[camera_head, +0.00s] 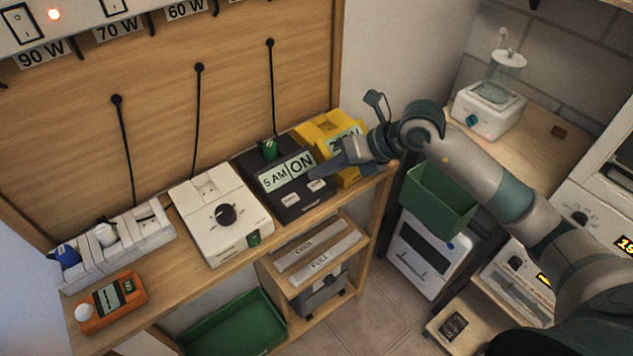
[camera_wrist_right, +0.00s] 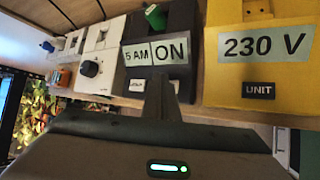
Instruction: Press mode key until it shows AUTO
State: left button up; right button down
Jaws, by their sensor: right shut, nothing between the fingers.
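The black timer unit (camera_head: 292,207) stands on the wooden shelf, and its display (camera_head: 287,172) reads "5 AM ON". The display also shows in the right wrist view (camera_wrist_right: 156,52). Two pale keys sit on its sloped front, a left key (camera_head: 290,199) and a right key (camera_head: 317,186); their lettering is too small to read surely. My right gripper (camera_head: 318,171) is shut and empty, its tips close over the right key. My left gripper is not in view.
A yellow unit (camera_wrist_right: 259,90) reading "230 V" stands close to the right of the timer. A white dial box (camera_head: 226,230), a socket strip (camera_head: 123,245) and an orange meter (camera_head: 113,303) stand to its left.

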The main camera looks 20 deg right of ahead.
aim_at(321, 186)
jog(key=shift+r, duration=0.15)
jog(key=shift+r+p, duration=1.6)
jog(key=shift+r, duration=0.75)
jog(key=shift+a, duration=0.1)
